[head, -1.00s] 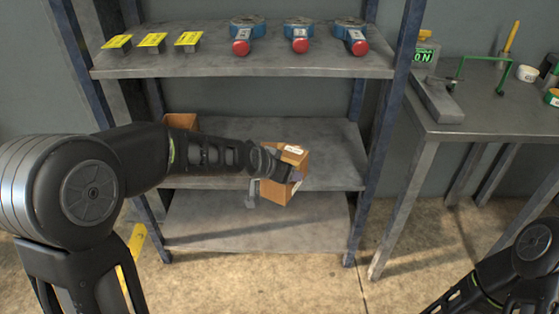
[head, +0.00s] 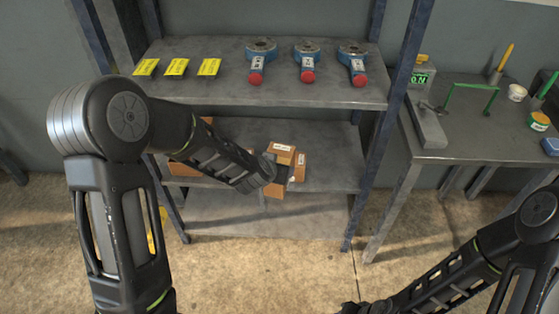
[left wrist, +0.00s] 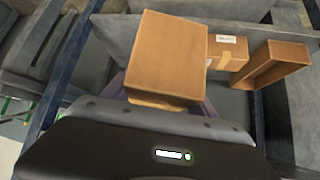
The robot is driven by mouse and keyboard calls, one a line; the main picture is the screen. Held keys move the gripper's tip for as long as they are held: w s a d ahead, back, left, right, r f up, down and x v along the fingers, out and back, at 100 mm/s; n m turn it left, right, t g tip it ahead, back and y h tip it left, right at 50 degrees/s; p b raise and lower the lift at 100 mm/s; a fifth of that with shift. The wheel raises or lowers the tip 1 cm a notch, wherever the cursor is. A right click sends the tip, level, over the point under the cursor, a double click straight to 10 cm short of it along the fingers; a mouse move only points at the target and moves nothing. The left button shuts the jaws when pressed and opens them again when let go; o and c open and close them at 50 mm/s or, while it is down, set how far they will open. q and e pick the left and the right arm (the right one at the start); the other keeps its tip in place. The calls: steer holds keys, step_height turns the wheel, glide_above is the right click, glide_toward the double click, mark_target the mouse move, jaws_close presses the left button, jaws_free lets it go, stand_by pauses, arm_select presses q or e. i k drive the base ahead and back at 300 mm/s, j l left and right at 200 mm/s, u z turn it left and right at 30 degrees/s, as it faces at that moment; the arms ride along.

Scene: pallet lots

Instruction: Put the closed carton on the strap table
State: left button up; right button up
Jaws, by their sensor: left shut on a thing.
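My left gripper (head: 268,172) is shut on a brown carton (head: 281,153) with a white label and holds it in front of the shelf rack's middle level. In the left wrist view the held carton (left wrist: 165,58) has a plain closed face towards the camera, and the gripper (left wrist: 162,103) is partly hidden below it. A grey metal table (head: 470,140) stands at the right; I cannot tell for sure that it is the strap table. My right gripper (head: 352,307) is barely visible at the bottom edge, and its jaws cannot be made out.
The upper shelf (head: 230,88) holds yellow tags and blue tools. A green handle (head: 472,88) and small tubs occupy the table.

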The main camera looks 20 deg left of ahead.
mark_target(477, 141)
steer(key=l+z, duration=0.2)
steer(key=z, duration=0.5)
steer(key=l+z, duration=0.15)
steer(key=l, duration=0.3)
steer(key=l+z, duration=0.15)
steer(key=l, duration=0.3)
steer(key=i+l+z, duration=0.15)
steer(key=l, duration=0.3)
steer(key=l+z, duration=0.1)
steer(key=l, duration=0.3)
steer(key=i+l+z, duration=0.15)
steer(key=l, duration=0.3)
